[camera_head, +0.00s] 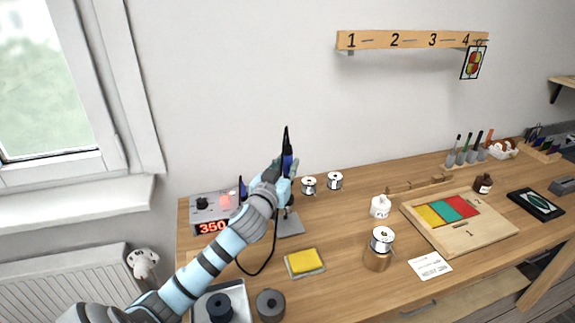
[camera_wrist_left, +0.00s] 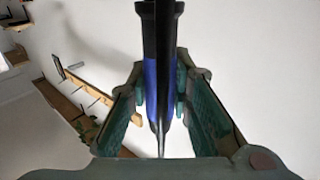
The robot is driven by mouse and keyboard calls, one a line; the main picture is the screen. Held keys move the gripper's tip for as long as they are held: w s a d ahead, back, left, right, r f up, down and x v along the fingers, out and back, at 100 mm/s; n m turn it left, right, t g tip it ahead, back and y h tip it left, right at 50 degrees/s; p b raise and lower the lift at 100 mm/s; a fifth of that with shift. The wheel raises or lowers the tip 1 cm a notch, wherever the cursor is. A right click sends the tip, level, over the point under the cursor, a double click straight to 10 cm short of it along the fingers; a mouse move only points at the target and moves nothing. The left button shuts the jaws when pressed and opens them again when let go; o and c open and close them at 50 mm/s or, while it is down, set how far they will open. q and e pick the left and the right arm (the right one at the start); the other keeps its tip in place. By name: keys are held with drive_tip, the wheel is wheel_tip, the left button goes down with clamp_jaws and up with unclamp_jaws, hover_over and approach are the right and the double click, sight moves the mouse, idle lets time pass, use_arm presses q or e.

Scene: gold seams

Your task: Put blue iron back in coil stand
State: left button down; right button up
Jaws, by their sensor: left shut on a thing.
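My left gripper (camera_head: 283,178) is shut on the blue iron (camera_head: 287,158). The iron is held roughly upright, its dark end pointing up against the wall. In the left wrist view the blue and black iron (camera_wrist_left: 151,75) runs between the two green-padded fingers (camera_wrist_left: 160,105). A grey base (camera_head: 291,226), apparently of the coil stand, shows on the bench below and right of my left gripper. Its coil is hidden or cannot be made out behind my arm. My right gripper is not in view.
The soldering station (camera_head: 209,228) with a red display stands left of my forearm. A black cable (camera_head: 262,268) loops over the bench. A yellow sponge (camera_head: 304,262) lies in front, with solder spools (camera_head: 308,185) behind. A wooden board (camera_head: 470,236) with coloured panels is at right.

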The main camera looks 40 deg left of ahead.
use_arm(q)
drive_tip(key=shift+f+b, duration=1.95)
drive_tip(key=shift+f, duration=0.65)
idle(0.3)
drive_tip(key=c, duration=1.4)
unclamp_jaws()
drive_tip(key=shift+o, duration=0.2)
drive_tip(key=o, duration=0.5)
wheel_tip(320, 180, up, 7)
drive_tip(key=p, duration=0.7)
drive_tip(key=shift+r, duration=0.15)
